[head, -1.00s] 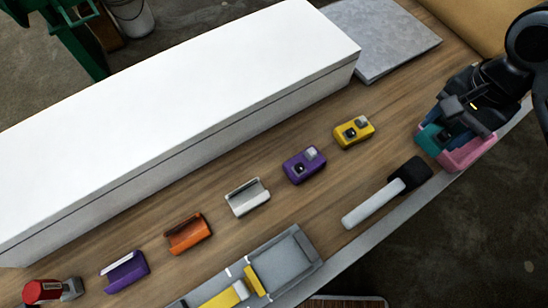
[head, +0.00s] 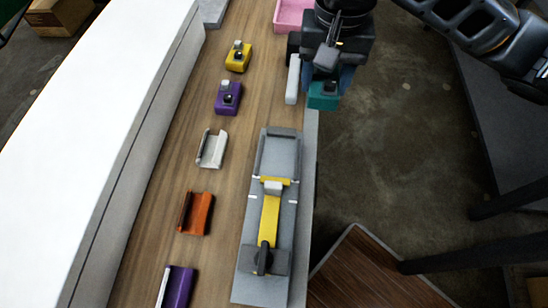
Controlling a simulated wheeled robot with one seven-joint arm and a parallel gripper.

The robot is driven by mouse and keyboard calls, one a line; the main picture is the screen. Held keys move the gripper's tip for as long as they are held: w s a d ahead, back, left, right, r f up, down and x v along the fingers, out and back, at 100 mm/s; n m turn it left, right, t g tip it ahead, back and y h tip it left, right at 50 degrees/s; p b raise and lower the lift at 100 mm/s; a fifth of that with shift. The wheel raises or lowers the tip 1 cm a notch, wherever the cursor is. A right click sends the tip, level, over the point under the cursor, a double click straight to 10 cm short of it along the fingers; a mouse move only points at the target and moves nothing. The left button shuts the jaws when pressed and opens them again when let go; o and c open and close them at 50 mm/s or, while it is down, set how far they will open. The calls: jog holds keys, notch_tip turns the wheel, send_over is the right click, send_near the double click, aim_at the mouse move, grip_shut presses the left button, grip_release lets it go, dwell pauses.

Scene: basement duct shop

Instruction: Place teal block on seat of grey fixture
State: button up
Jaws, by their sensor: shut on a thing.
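The teal block (head: 323,97) is held in my gripper (head: 325,82), with its top partly hidden by the fingers. My gripper is shut on it in the upper middle of the head view. In the picture the block is just right of the bench's edge. The grey fixture (head: 246,231) lies along the bench below and to the left of the block. Its far end has a grey rimmed seat (head: 278,155) that looks empty. A yellow clamp bar (head: 269,219) with a dark grey end piece lies along the fixture's nearer part.
On the wooden bench (head: 163,185) a yellow block (head: 238,57), a purple block (head: 228,98), a white bracket (head: 212,149), an orange bracket (head: 195,213) and a purple bracket (head: 175,287) form a row left of the fixture. A pink bin (head: 291,14) and a white-handled mallet (head: 292,80) are beyond it.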

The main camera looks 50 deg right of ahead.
send_over(279, 159)
notch_tip(279, 159, down, 6)
jog(key=shift+w+f+p, duration=0.1)
jog(key=shift+f+p, duration=0.1)
jog(key=shift+p, duration=0.2)
jog(key=shift+f, duration=2.05)
jog(key=shift+f+b, duration=0.35)
jog(key=shift+f, duration=0.2)
jog(key=o, duration=1.3)
jog(key=shift+f, duration=0.15)
jog(key=shift+o, duration=0.2)
notch_tip(279, 159, up, 14)
jog(key=p, duration=0.3)
jog(key=shift+f, duration=0.25)
